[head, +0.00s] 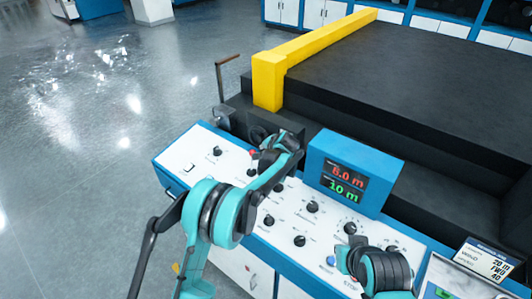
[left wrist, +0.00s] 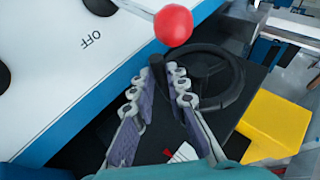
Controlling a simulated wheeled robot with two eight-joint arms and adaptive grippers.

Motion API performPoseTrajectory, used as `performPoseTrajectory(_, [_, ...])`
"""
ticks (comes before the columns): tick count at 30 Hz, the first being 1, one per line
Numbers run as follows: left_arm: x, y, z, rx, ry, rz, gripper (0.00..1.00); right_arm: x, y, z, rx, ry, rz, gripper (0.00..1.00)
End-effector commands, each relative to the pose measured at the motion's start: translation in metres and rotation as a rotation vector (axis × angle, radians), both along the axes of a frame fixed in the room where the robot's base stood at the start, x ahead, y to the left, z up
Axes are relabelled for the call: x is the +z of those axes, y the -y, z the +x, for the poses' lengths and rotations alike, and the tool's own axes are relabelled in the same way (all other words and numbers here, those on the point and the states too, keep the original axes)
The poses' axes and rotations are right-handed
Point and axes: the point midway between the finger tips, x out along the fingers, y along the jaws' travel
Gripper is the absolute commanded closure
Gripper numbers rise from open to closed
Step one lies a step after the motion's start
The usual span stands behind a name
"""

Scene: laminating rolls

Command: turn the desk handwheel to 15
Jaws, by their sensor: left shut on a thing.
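The black handwheel (left wrist: 232,70) is mounted on a dark box beside the control desk in the left wrist view. In the head view it shows as a dark ring (head: 258,133), partly hidden by my arm. The same gripper (head: 287,148) is over the desk's far edge in the head view. A white scale with a red mark (left wrist: 183,153) lies below the fingers; its numbers are not readable. My right gripper (head: 350,258) is over the desk's right part, its fingers unclear.
A red ball knob (left wrist: 173,25) stands close to the left fingertips. The white control desk (head: 180,165) carries several black knobs and a blue display box (head: 384,190) with red and green readings. A yellow beam (head: 320,40) and dark machine bed lie behind. Open floor is at left.

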Motion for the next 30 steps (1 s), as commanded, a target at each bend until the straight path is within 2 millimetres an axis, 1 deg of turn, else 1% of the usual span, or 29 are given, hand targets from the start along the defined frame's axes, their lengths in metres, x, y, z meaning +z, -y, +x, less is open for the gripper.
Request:
performPoseTrajectory(1, [-0.0044,0.0007,-0.0005,0.0,0.01,0.014,1.0,-0.0054,0.0,0.0,0.0,0.0,0.0,1.0])
performPoseTrajectory(6, [-0.006,0.0001,-0.0003,0.0,0.037,0.054,1.0,-0.0105,0.0,0.0001,0.0,0.0,0.0,1.0])
performPoseTrajectory(21, [-0.0057,-0.0007,0.0,0.001,0.048,0.068,1.0,-0.0115,0.0,0.0001,0.0,0.0,0.0,1.0])
performPoseTrajectory(22, [-0.0058,-0.0006,0.0,0.001,0.048,0.068,0.78,-0.0115,0.0,0.0001,0.0,0.0,0.0,1.0])
performPoseTrajectory(23, [-0.0057,-0.0007,0.0,0.001,0.048,0.068,0.7,-0.0115,0.0,0.0001,0.0,0.0,0.0,1.0])
performPoseTrajectory(24, [-0.0057,-0.0006,0.0001,0.001,0.048,0.068,0.65,-0.0115,0.0,0.0001,0.0,0.0,0.0,1.0])
performPoseTrajectory(30, [-0.0055,-0.0006,0.0002,0.001,0.048,0.068,0.65,-0.0115,0.0,0.0,0.0,0.0,0.0,1.0])
